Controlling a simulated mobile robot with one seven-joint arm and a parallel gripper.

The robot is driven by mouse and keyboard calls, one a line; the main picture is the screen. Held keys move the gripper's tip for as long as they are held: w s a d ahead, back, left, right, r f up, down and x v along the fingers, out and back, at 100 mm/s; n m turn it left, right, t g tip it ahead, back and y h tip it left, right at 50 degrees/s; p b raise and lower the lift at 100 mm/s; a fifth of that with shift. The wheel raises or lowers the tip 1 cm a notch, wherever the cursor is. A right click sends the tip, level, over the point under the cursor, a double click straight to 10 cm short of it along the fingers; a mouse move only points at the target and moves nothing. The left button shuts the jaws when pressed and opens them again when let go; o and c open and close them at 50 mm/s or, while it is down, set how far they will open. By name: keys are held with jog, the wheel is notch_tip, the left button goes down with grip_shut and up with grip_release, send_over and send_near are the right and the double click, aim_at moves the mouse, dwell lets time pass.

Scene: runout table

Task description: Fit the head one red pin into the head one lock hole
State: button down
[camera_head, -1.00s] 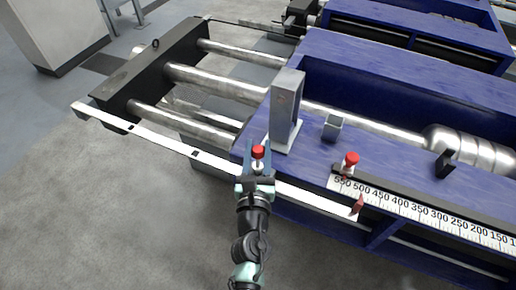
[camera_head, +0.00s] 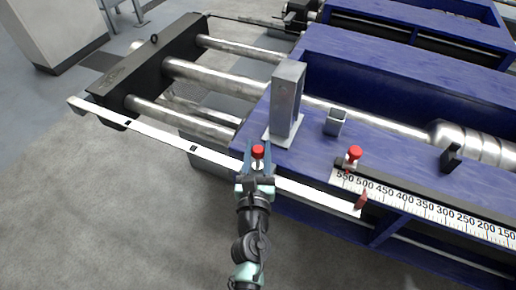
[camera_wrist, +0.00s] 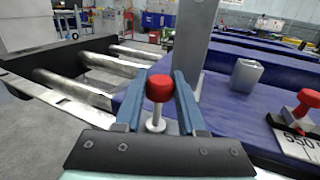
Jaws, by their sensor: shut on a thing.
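My gripper (camera_head: 257,160) is shut on a red-headed pin (camera_head: 258,152) with a pale shank, at the near edge of the blue table. A lock hole cannot be made out for certain.
A grey upright post (camera_head: 287,95) stands just beyond my gripper. A small square grey socket (camera_head: 335,122) is to its right. A long white strip (camera_head: 165,137) with dark holes runs along the near side, ending at a red pointer (camera_head: 361,199). Open floor lies at left.

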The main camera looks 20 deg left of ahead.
jog(key=shift+c, duration=2.1)
grip_release()
jog(key=shift+s+f, duration=0.1)
jog(key=b+v, duration=0.2)
jog(key=v, duration=1)
jog(key=shift+s+d, duration=0.15)
jog(key=shift+s, duration=0.2)
jog(key=shift+w, duration=0.1)
